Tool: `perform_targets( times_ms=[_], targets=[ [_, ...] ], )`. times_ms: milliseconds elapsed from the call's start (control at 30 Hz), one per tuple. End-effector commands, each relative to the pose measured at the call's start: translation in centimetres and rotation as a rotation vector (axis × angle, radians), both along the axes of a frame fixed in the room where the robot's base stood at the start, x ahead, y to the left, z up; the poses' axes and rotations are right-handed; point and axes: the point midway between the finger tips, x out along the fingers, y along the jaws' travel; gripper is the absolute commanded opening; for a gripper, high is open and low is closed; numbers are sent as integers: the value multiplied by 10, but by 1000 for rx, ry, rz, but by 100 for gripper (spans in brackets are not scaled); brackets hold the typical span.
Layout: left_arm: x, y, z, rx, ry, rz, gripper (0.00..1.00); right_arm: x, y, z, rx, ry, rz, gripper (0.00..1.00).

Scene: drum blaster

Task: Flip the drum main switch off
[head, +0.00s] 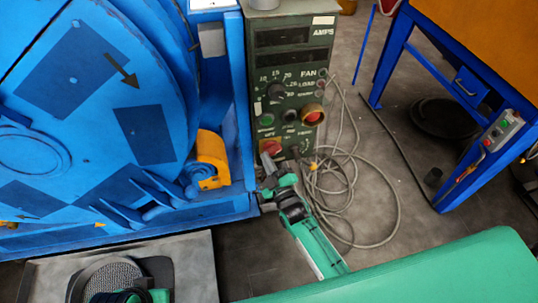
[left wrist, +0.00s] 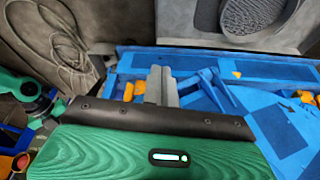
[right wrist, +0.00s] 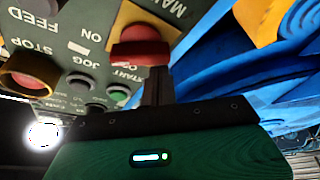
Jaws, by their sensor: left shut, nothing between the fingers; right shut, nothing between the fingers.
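The drum main switch is a red knob (head: 270,147) on an orange base, low on the left of the dark green control panel (head: 292,75). It shows large in the right wrist view (right wrist: 140,47), near the upside-down words MAIN and ON. My right gripper (head: 268,168) is shut and empty just below the knob. Its fingertips (right wrist: 157,75) overlap the knob's lower edge in the right wrist view; I cannot tell whether they touch. My left gripper (left wrist: 161,72) is shut and empty in the left wrist view, with blue machine parts beyond it.
The blue drum machine (head: 90,90) stands left of the panel. Other buttons, including a red one in a yellow ring (head: 312,115), sit close to the switch. Loose grey cables (head: 345,195) lie on the floor to the right. A blue-legged table (head: 400,75) stands at right.

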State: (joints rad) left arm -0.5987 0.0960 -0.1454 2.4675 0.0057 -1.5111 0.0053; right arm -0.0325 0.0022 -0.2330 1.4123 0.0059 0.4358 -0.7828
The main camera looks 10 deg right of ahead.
Motion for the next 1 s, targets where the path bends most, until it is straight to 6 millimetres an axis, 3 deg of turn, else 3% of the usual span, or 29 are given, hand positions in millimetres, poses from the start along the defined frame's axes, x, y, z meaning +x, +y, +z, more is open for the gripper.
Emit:
perform_targets(
  times_ms=[600,1000],
  targets=[
    [10,-3,-43,6,50,-3,0,0,-2,-6,-285,3,-1,0],
    [14,-4,-59,9,61,-2,0,0,-4,-9,-441,3,-1,0]
  ],
)
